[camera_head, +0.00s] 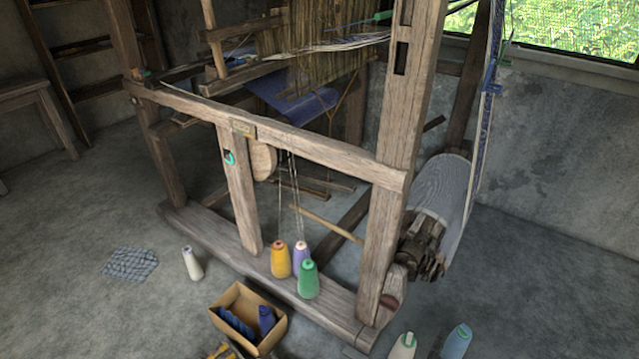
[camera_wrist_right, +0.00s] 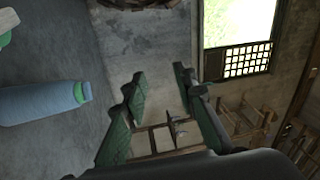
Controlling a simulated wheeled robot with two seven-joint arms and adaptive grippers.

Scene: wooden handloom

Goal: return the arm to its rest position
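My right gripper (camera_wrist_right: 160,92) shows in the right wrist view, its two green-padded fingers spread apart with nothing between them. Grey surface and wooden furniture show beyond the fingers. In that view a blue cone with a green top (camera_wrist_right: 45,101) lies to the left of the fingers, clear of them. I cannot make out the right gripper clearly in the head view.
The wooden loom (camera_head: 300,147) fills the middle. Orange (camera_head: 281,260), purple (camera_head: 301,257) and green (camera_head: 308,281) cones stand at its base beam. A cardboard box (camera_head: 270,342), white cone (camera_head: 193,264) and cloth (camera_head: 130,264) are on the floor.

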